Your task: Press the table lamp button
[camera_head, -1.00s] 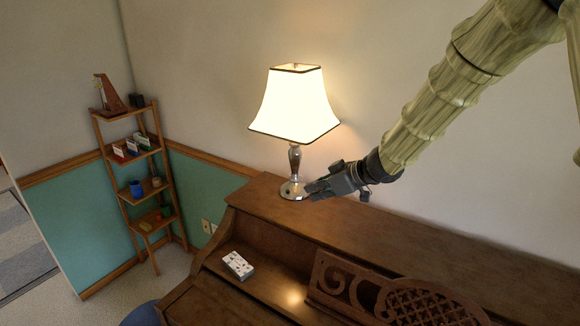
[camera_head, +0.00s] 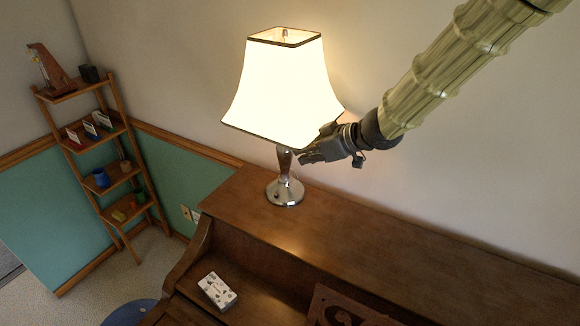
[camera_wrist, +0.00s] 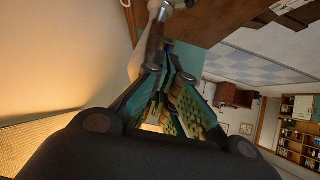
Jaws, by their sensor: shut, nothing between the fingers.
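The table lamp (camera_head: 284,90) stands upright and lit on top of the piano, near its left end. Its round metal base (camera_head: 285,193) has a small dark spot on the front left, which may be the button. My gripper (camera_head: 303,158) is shut and empty, just right of the lamp stem, below the shade's lower right edge and above the base. I cannot tell whether it touches the stem. In the wrist view the fingers (camera_wrist: 166,88) point up toward the metal lamp stem (camera_wrist: 153,35), and the lamp base (camera_wrist: 178,4) shows at the top edge.
The brown piano top (camera_head: 400,235) is clear to the right of the lamp. A white patterned box (camera_head: 217,291) lies on the lower ledge. A wooden ladder shelf (camera_head: 100,150) with small items stands at the left. The wall is close behind the lamp.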

